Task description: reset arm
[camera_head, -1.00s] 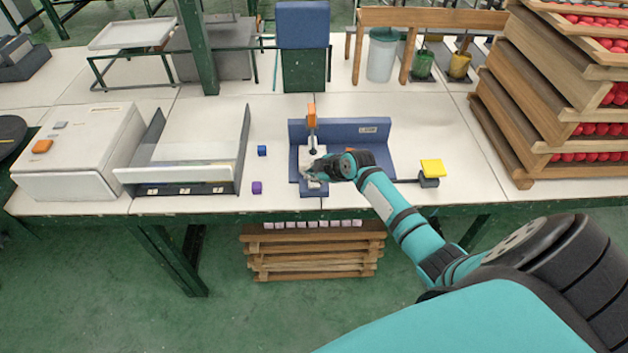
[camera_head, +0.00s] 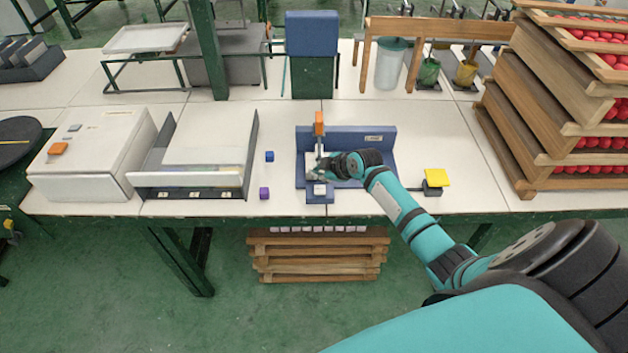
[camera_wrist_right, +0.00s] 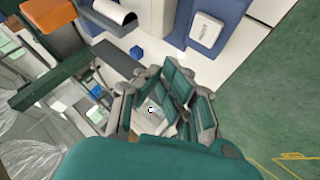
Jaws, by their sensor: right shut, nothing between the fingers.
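My right arm reaches in from the lower right in the head view. My right gripper (camera_head: 318,172) is shut and empty, at the front left of the blue fixture (camera_head: 378,140), close to the orange-topped upright part (camera_head: 319,125). A small white block (camera_head: 319,190) shows on the fixture's front part, just below the gripper; whether they touch is unclear. In the right wrist view the gripper's linked fingers (camera_wrist_right: 180,95) show at the middle, with nothing clearly held. My left gripper is in neither view.
A blue cube (camera_head: 269,156) and a purple cube (camera_head: 264,193) lie left of the fixture. A yellow-topped pad (camera_head: 437,177) is at its right. Stacked wooden trays (camera_head: 530,120) of red items stand at far right. A white machine (camera_head: 95,150) stands left.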

